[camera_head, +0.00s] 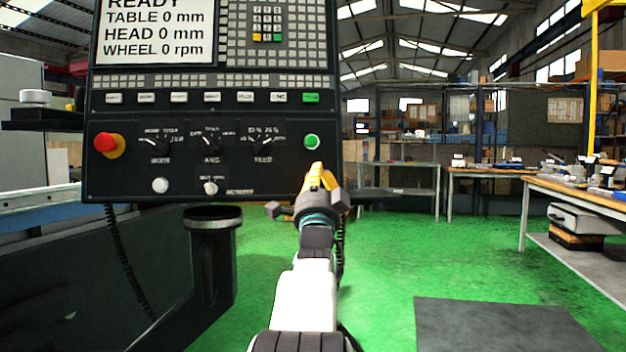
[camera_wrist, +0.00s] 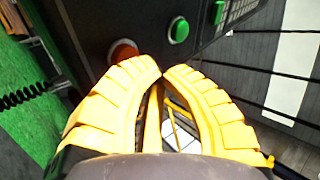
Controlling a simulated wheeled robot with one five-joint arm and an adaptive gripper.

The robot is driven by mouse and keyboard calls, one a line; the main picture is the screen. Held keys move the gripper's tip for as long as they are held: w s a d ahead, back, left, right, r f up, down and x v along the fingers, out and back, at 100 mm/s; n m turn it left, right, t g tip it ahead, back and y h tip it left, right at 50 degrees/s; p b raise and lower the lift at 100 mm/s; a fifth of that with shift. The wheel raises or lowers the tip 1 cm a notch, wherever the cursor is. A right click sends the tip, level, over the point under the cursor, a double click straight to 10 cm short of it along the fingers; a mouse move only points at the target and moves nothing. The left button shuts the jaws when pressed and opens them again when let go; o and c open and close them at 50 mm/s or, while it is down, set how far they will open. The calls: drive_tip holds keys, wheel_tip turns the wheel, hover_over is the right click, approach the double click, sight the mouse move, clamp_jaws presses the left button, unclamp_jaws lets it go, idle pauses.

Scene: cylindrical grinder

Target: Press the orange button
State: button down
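The orange button (camera_wrist: 123,50) shows in the wrist view as a round orange-red cap on the dark panel. Its lower part is hidden behind the left yellow finger. In the head view I cannot make it out; my gripper and arm cover that lower right part of the panel. My gripper (camera_head: 317,176) is in front of the panel's lower right, below the round green button (camera_head: 312,141). In the wrist view my gripper (camera_wrist: 162,68) has its fingertips together, with nothing between them. The tips are close to the orange button; I cannot tell if they touch it.
The control panel (camera_head: 240,165) also carries a red knob with a yellow collar (camera_head: 107,144), dials and white buttons. The green button (camera_wrist: 178,29) is near the fingertips in the wrist view. A black post (camera_head: 212,250) stands below the panel. Workbenches (camera_head: 580,190) stand right; green floor is open between.

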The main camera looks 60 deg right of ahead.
drive_tip(key=shift+w+d+f, duration=0.1)
drive_tip(key=shift+w+d, duration=0.4)
drive_tip(key=shift+d, duration=0.15)
idle(1.4)
drive_tip(key=shift+s, duration=0.1)
drive_tip(key=shift+s+a+b, duration=0.4)
drive_tip(key=shift+a+b, duration=0.25)
drive_tip(key=shift+w, duration=0.1)
idle(0.9)
